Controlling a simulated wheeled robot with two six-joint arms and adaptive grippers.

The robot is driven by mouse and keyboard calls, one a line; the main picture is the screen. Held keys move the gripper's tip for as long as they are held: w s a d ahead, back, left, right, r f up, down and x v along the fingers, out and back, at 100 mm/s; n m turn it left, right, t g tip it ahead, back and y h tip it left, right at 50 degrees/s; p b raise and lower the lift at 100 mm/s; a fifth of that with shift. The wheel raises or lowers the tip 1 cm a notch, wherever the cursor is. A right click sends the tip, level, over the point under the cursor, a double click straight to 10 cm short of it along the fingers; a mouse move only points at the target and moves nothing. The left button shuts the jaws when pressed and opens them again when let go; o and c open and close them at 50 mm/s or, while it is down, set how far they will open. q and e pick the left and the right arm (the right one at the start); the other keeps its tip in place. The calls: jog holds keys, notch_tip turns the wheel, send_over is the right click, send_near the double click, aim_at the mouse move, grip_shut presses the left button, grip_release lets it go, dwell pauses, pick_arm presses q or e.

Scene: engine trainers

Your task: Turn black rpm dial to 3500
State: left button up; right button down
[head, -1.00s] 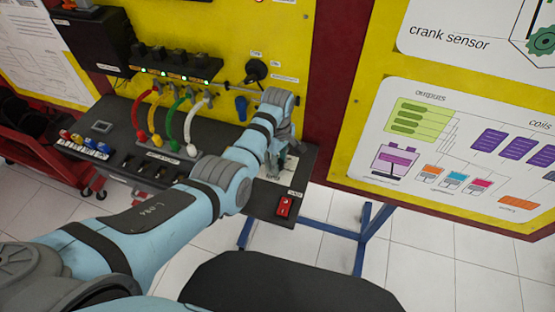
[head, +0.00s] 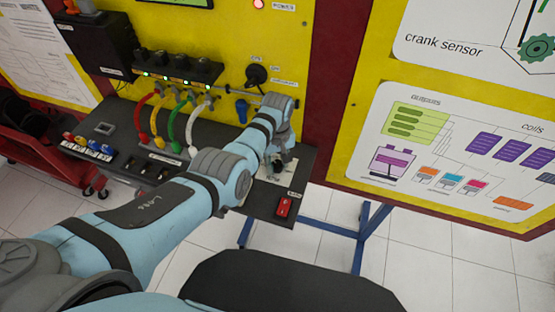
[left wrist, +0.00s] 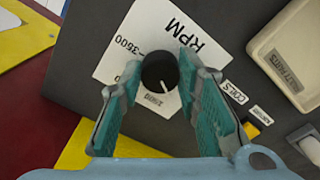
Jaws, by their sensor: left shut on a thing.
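The black rpm dial (left wrist: 160,70) is a round knob on a white label plate (left wrist: 115,65) in the left wrist view. My left gripper (left wrist: 161,73) is shut on the knob, with a teal finger on either side. In the head view my left gripper (head: 277,164) is over the right part of the black panel (head: 258,205), and it hides the dial. My right gripper is not in view.
A red rocker switch (head: 283,207) sits near the panel's right front corner. Red, yellow, green and white cables (head: 172,125) arch over the panel to the left. A beige switch housing (left wrist: 290,50) stands right of the dial in the wrist view.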

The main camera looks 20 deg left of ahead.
pick_arm(q)
jog(key=m, duration=0.3)
jog(key=shift+s+f+m, duration=0.1)
jog(key=shift+m, duration=0.3)
jog(key=m, duration=0.3)
jog(key=shift+m, duration=0.3)
jog(key=m, duration=0.3)
jog(key=shift+m, duration=0.3)
jog(key=m, duration=0.4)
jog(key=shift+a+m, duration=0.1)
jog(key=shift+m, duration=0.2)
jog(key=m, duration=0.3)
jog(key=shift+m, duration=0.3)
jog(key=m, duration=0.3)
jog(key=shift+m, duration=0.3)
jog(key=m, duration=0.3)
jog(key=shift+m, duration=0.3)
jog(key=shift+f+m, duration=0.1)
jog(key=shift+m, duration=1.6)
jog(key=shift+s, duration=0.1)
